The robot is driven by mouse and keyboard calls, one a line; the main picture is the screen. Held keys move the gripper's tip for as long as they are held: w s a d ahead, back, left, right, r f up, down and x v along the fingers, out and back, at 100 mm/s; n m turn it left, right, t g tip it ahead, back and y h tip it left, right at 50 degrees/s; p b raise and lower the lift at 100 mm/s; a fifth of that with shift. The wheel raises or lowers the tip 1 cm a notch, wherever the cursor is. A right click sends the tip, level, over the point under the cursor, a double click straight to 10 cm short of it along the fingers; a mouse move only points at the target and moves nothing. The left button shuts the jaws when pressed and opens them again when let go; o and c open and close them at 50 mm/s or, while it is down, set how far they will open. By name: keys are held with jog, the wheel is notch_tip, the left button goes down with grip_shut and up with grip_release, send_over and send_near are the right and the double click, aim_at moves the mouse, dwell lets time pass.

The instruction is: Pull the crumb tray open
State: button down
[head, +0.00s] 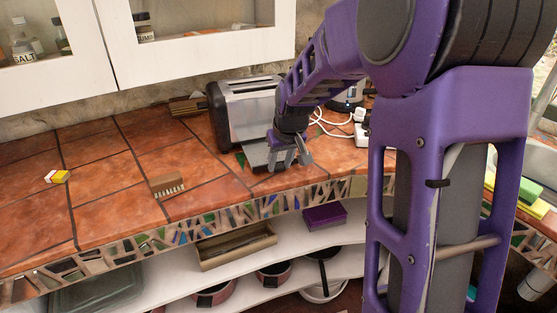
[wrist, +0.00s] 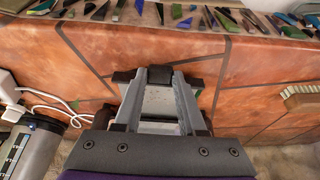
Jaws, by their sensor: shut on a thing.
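The toaster (head: 248,112), silver with dark ends, stands on the tiled counter in the head view. The grey crumb tray (head: 257,156) sticks out from its base toward the counter's front edge. My gripper (head: 289,159) is low over the tray's outer part, pointing down, and is shut on the tray. In the wrist view, my gripper (wrist: 160,84) has its two grey fingers close together at a dark piece, with a pale flat surface between them. The exact contact is partly hidden by the fingers. The toaster body cannot be made out in the wrist view.
A wooden brush (head: 167,185) lies left of the toaster. A yellow and white block (head: 57,176) lies farther left. White plugs and cords (head: 360,115) are to the right. A shelf below holds a wooden tray (head: 236,245) and pans. The counter's front edge is close to my gripper.

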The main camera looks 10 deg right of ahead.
jog(key=shift+s+d, duration=0.1)
jog(key=shift+s, duration=0.7)
jog(key=shift+w, duration=0.1)
jog(key=shift+c, duration=2.4)
grip_release()
jog(key=shift+r, duration=0.1)
jog(key=p+v, duration=0.9)
jog(key=v, duration=0.8)
jog(key=shift+p, duration=0.35)
jog(key=shift+r, duration=0.15)
